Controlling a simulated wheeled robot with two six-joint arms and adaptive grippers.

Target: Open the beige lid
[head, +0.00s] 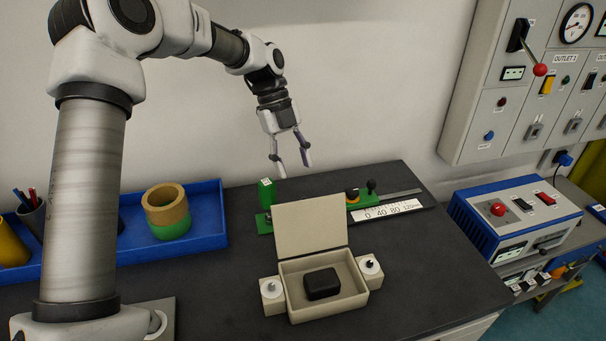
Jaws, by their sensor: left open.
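The beige lid (311,227) stands raised, tilted back from the rear edge of a small beige box (324,301). The box is open at the top. A black block (322,284) lies inside it. A beige side piece with a small knob sits on each side, the left one (271,290) and the right one (370,267). My left gripper (292,169) is open and empty. It hangs above and behind the lid, apart from it. My right gripper is not in view.
Behind the lid is a green fixture (266,194) with a white scale (387,210). A blue tray (209,212) with a round container (168,211) stands at left. A control panel (535,85) and blue device (515,215) are at right. The table's front right is clear.

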